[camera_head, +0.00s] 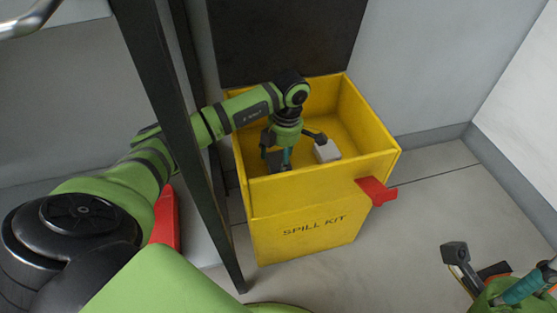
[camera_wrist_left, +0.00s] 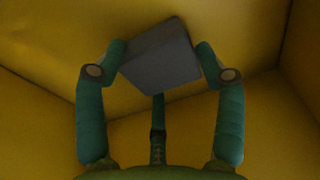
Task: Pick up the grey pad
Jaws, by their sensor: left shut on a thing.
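The grey pad (camera_wrist_left: 160,55) is a dark grey block between the fingertips of my left gripper (camera_wrist_left: 160,72) in the left wrist view. The fingers touch it on both sides, and it is tilted. In the head view my left gripper (camera_head: 280,160) reaches down inside the yellow spill kit box (camera_head: 305,232). The pad there shows only as a small dark patch (camera_head: 275,161) by the fingers, mostly hidden. I cannot tell whether it touches the box floor. My right gripper (camera_head: 522,288) is partly cut off at the lower right, away from the box.
A pale, near-white block (camera_head: 327,151) lies in the box, just right of my left gripper. A red tab (camera_head: 377,192) sticks out from the box's front right. A dark upright post (camera_head: 177,130) stands left of the box, close to my left arm.

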